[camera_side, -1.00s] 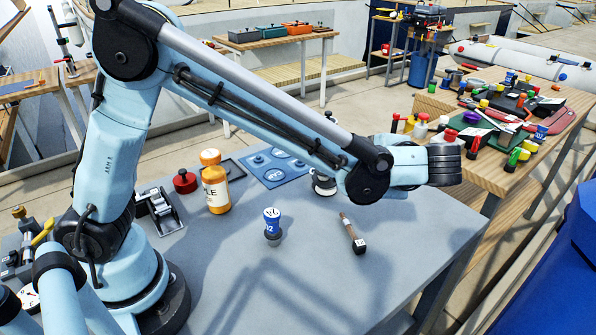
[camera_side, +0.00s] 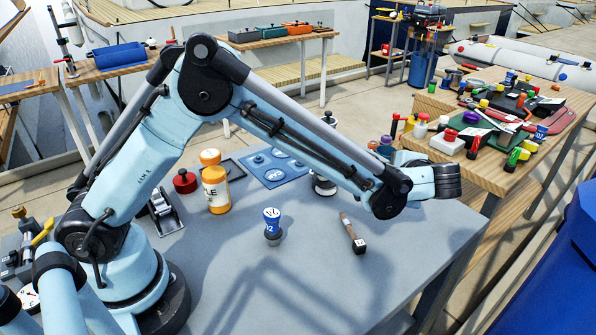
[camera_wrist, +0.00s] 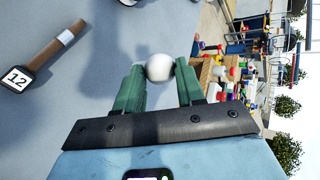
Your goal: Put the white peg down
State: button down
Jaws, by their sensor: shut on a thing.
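The white peg (camera_wrist: 160,67) shows in the wrist view as a round white end between the green fingertips of my gripper (camera_wrist: 158,78). My gripper is shut on it. In the side view my gripper (camera_side: 447,181) is at the right, in front of the wooden bench and near the right end of the grey table (camera_side: 300,290). The fingers and the peg cannot be made out there. I cannot tell how far the peg is above the table.
An orange bottle (camera_side: 214,187) and blue board (camera_side: 272,168) are behind. A cluttered wooden bench (camera_side: 515,175) is beyond at right. The table's front is clear.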

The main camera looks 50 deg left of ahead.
jog(key=shift+w+a+f, duration=0.15)
jog(key=shift+a, duration=0.1)
jog(key=shift+f, duration=2)
jog(key=shift+f, duration=0.15)
jog(key=c, duration=0.7)
grip_release()
